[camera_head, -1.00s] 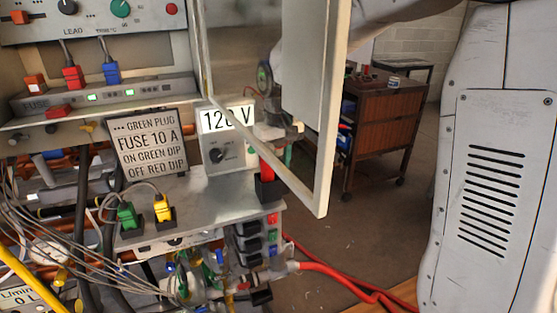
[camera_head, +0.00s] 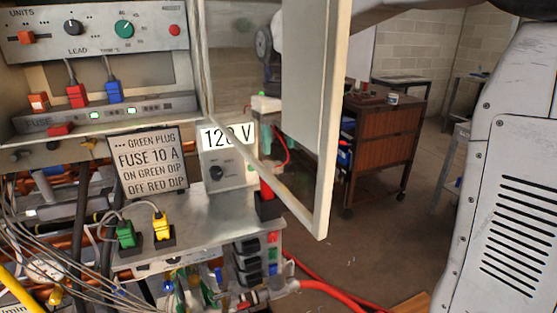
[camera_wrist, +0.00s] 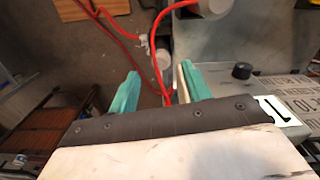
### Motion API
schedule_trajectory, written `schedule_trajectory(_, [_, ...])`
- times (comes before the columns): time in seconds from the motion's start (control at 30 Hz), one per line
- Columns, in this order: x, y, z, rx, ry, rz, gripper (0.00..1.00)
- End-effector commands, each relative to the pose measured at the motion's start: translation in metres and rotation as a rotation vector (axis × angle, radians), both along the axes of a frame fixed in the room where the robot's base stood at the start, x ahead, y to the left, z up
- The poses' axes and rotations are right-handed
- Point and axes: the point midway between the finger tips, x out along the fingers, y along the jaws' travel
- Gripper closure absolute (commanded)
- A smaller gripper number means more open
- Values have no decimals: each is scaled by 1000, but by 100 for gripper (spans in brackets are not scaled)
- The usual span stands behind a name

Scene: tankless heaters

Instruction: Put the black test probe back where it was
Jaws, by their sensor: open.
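I cannot make out the black test probe in either view. A red probe (camera_head: 266,188) stands in a black holder (camera_head: 268,208) on the right end of the metal shelf, beside the meter marked 120 V (camera_head: 228,172). My gripper (camera_wrist: 158,76) is open, with its teal fingers apart. A red cable (camera_wrist: 166,88) shows beyond the gap between them; nothing is clearly held. In the head view the gripper is partly hidden by the open door, beside the meter's right side. The meter's label (camera_wrist: 277,112) also shows at the right in the wrist view.
The open framed door (camera_head: 318,150) stands between the head camera and my gripper. A green plug (camera_head: 126,236) and a yellow plug (camera_head: 161,228) sit on the shelf. Red hoses (camera_head: 325,289) run low at the right. A brown cart (camera_head: 385,140) stands behind on open floor.

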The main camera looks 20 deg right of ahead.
Motion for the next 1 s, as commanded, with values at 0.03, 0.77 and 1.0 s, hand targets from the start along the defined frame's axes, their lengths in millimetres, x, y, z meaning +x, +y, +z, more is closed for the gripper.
schedule_trajectory(0.03, [0,0,7,0,-1,0,52])
schedule_trajectory(0.77, [-184,-24,12,3,-70,-91,52])
schedule_trajectory(1.0, [-273,-31,-31,5,-103,-141,52])
